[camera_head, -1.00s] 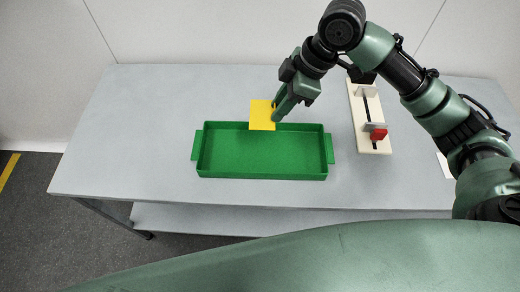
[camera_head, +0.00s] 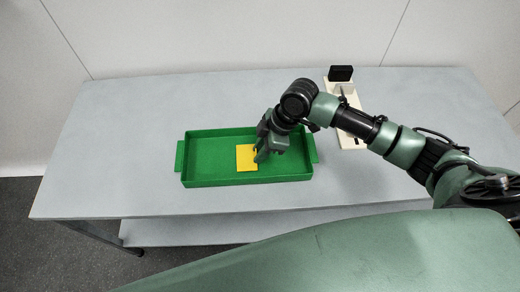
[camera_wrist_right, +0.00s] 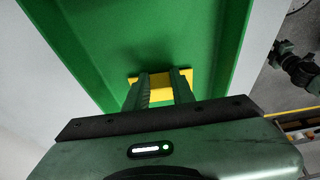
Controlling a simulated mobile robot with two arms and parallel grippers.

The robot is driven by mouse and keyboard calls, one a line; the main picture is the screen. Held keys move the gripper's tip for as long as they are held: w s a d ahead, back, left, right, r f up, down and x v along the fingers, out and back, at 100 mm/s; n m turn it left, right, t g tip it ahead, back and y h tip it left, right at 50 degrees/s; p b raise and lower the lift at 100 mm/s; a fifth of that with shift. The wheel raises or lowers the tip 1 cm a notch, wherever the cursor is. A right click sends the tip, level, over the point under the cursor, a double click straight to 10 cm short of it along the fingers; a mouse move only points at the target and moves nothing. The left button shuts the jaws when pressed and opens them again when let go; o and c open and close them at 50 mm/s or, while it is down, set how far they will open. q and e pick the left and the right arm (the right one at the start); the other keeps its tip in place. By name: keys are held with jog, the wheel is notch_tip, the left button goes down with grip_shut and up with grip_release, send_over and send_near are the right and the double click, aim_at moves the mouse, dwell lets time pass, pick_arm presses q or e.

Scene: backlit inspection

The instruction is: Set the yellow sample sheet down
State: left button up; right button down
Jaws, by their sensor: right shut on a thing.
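The yellow sample sheet (camera_head: 246,158) is a small flat square inside the green tray (camera_head: 210,158), right of the tray's middle in the head view. My right gripper (camera_head: 262,156) is shut on the sheet's right side, low in the tray. In the right wrist view the sheet (camera_wrist_right: 160,80) shows between and beyond the fingers (camera_wrist_right: 160,92), over the green floor of the tray (camera_wrist_right: 130,35). I cannot tell whether the sheet touches the floor. The fingers hide part of it. My left gripper is not in view.
A cream fixture (camera_head: 350,141) with a black block (camera_head: 341,73) at its far end stands right of the tray, partly behind my right arm. The grey table (camera_head: 110,150) is clear left of the tray. A wall is behind it.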

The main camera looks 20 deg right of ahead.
jog(key=shift+f, duration=0.2)
jog(key=c, duration=1.2)
grip_release()
jog(key=v, duration=1.2)
jog(key=shift+d+r, duration=0.1)
jog(key=shift+r, duration=0.05)
